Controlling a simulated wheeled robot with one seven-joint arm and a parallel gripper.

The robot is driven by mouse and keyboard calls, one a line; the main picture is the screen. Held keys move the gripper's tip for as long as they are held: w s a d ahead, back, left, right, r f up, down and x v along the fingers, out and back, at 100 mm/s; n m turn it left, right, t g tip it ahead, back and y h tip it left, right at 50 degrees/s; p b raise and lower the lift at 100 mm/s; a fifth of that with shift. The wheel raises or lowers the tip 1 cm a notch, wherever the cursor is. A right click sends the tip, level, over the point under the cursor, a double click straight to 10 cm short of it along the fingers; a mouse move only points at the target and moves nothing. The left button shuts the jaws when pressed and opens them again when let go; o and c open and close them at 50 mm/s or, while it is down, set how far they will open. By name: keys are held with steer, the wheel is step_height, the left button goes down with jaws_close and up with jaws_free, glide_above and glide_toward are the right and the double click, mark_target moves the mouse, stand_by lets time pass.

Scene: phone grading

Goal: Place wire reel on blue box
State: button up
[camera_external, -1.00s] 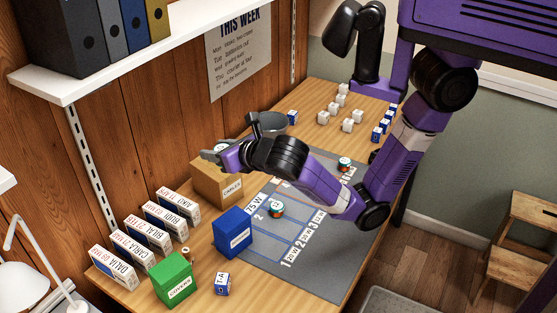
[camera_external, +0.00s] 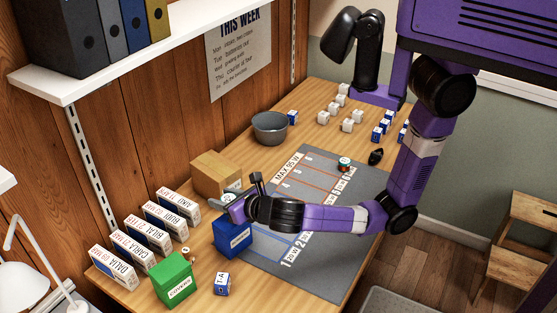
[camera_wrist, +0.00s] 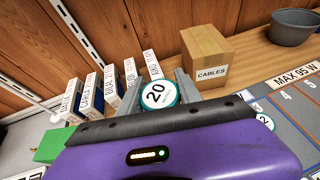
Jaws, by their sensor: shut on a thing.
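My gripper (camera_external: 229,200) is shut on the wire reel, a round piece with a white face marked 20 and a teal rim. The reel (camera_wrist: 157,95) shows between the two grey fingers in the wrist view, face towards the camera. In the external view it is small and partly covered by the fingers. The blue box (camera_external: 231,240) stands at the mat's left edge, with a white label on its front. My gripper and the reel are over the blue box's far upper part; the exact gap cannot be told. The blue box is hidden in the wrist view.
A cardboard CABLES box (camera_external: 216,174) stands just behind. A row of named white boxes (camera_external: 158,222) is to the left, with a green box (camera_external: 173,279) and blue-white cube (camera_external: 222,284) in front. The grey mat (camera_external: 330,262) holds another reel (camera_external: 344,164). A grey bowl (camera_external: 270,128) stands behind.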

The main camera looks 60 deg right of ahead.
steer(key=shift+f, duration=1.8)
steer(key=shift+f, duration=0.1)
steer(key=o, duration=1.3)
steer(key=shift+o, duration=0.2)
steer(key=shift+s, duration=0.15)
steer(key=v, duration=1.1)
steer(key=shift+s+r, duration=0.3)
steer(key=shift+r, duration=0.05)
steer(key=shift+a, duration=0.15)
